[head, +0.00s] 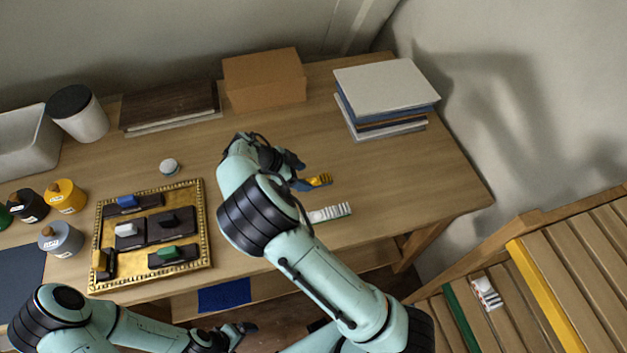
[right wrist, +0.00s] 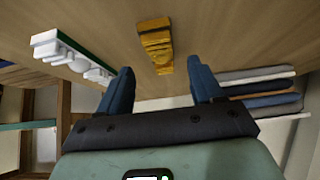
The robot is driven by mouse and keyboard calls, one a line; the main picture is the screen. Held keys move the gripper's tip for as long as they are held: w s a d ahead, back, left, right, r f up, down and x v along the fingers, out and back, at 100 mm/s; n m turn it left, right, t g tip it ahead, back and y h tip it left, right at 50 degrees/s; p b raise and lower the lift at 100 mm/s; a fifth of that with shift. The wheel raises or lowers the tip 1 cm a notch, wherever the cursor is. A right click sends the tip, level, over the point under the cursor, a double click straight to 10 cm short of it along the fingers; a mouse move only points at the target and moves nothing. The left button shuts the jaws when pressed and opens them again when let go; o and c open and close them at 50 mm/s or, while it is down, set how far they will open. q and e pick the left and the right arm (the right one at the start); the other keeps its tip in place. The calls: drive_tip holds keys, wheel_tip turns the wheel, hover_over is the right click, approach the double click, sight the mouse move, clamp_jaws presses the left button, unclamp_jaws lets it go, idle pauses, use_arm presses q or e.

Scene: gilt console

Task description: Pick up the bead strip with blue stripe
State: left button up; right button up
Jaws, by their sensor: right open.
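I cannot make out a blue stripe on any bead strip. A yellow strip (head: 319,181) lies on the desk beside my right gripper (head: 299,172); in the right wrist view the yellow strip (right wrist: 156,42) is ahead, between the lines of the fingers. A white bead strip with a green edge (head: 331,213) lies nearer the desk's front edge; it also shows at left in the right wrist view (right wrist: 75,58). Another white strip (head: 487,293) lies on the slatted bench, its stripe unclear. My right gripper (right wrist: 160,78) is open and empty. My left gripper (head: 245,329) is low, below the desk front.
A gilt-framed tray (head: 205,225) with dark blocks and coloured knobs lies left of my right arm. Several jars stand further left. A cardboard box (head: 264,79) and stacked books (head: 386,88) stand at the back. The desk right of the strips is clear.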

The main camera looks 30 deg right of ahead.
sight(313, 179)
drive_tip(key=x, duration=0.4)
drive_tip(key=shift+w+d+r, duration=0.1)
drive_tip(key=shift+d+r, duration=0.05)
drive_tip(key=shift+d, duration=0.1)
drive_tip(key=c, duration=1.1)
